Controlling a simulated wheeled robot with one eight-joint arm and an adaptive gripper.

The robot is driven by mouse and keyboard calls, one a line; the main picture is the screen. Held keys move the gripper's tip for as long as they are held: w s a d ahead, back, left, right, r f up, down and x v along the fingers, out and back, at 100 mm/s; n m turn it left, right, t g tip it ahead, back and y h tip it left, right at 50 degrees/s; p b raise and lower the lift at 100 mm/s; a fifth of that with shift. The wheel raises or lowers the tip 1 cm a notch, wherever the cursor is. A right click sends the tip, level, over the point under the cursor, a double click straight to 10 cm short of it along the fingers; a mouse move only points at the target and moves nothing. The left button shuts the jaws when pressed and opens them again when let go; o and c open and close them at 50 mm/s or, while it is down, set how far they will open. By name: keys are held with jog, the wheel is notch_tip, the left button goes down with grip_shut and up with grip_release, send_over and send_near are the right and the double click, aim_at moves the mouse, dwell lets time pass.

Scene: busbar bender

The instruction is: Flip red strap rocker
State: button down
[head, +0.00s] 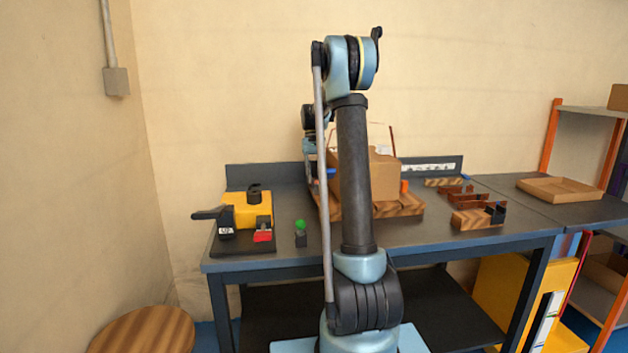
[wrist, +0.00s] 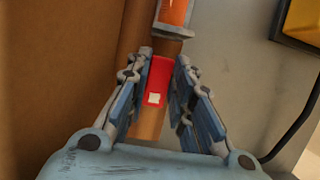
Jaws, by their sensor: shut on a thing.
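My gripper (wrist: 165,65) shows in the wrist view with its fingers closed on the two sides of a strap. The strap has a red part (wrist: 160,72) with a small white square on it and a bare copper-brown part (wrist: 147,122) nearer the palm. In the head view my arm hides the gripper and the strap. A yellow bender (head: 247,209) with a black handle stands at the left of the bench, with a red block (head: 262,236) at its front. I cannot tell which part is the rocker.
A cardboard box (head: 384,172) stands mid-bench; brown board fills the wrist view's left. An orange piece in a grey holder (wrist: 172,31) lies just beyond the fingertips. A green-topped post (head: 300,238) stands right of the bender. Wooden blocks (head: 478,217) sit at the right.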

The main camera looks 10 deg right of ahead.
jog(key=shift+w+g, duration=0.15)
jog(key=shift+g, duration=0.25)
jog(key=c, duration=1.4)
grip_release()
jog(key=shift+r, duration=0.1)
jog(key=v, duration=1.1)
jog(key=shift+w+r, duration=0.25)
jog(key=shift+r, duration=0.1)
